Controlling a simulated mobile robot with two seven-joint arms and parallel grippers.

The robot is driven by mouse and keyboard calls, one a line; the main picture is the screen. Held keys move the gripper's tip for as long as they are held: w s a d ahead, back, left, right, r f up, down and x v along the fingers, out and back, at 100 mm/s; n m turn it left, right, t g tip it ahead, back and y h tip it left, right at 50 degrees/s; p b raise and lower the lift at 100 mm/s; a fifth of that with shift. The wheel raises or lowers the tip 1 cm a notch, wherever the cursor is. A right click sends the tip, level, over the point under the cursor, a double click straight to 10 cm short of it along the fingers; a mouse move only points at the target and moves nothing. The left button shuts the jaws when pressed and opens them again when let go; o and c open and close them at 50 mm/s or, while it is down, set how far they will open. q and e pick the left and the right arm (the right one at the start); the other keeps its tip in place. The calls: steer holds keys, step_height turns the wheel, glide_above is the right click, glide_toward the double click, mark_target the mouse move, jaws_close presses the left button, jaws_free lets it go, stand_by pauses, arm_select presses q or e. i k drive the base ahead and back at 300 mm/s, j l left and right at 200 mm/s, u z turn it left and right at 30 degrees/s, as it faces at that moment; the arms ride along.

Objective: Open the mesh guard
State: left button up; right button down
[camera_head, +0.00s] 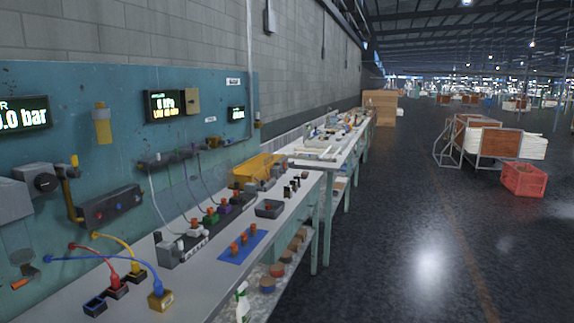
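I cannot make out a mesh guard for certain in the head view. At the left edge, a grey housing with a dark knob (42,181) is fixed to the teal back panel (130,80). A see-through cylinder (16,243) hangs below it, cut by the picture edge. Neither of my grippers is in view.
A long workbench (205,292) runs along the wall, holding a blue mat (243,246), a yellow case (258,167) and several small coloured blocks with cables. A spray bottle (242,303) stands below. A red crate (524,180) sits right. The dark floor between is clear.

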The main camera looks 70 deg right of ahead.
mark_target(256, 164)
steer(key=z, duration=2.25)
steer(key=i+l+z, duration=0.3)
steer(key=i, duration=0.3)
steer(key=i+l+z, duration=0.3)
steer(key=i, duration=0.35)
steer(key=i+z, duration=0.25)
steer(key=i, duration=0.4)
steer(key=i+l+u, duration=0.15)
steer(key=i, duration=1.25)
steer(key=i+l+u, duration=0.15)
steer(key=i+u, duration=0.35)
steer(key=i+l+u, duration=0.25)
steer(key=i+u, duration=0.25)
steer(key=i+l+u, duration=0.2)
steer(key=u, duration=0.25)
steer(key=i+l+u, duration=0.1)
steer(key=l+u, duration=0.35)
steer(key=i+l+u, duration=0.1)
steer(key=l+u, duration=0.75)
steer(key=i+j, duration=0.05)
steer(key=j, duration=0.05)
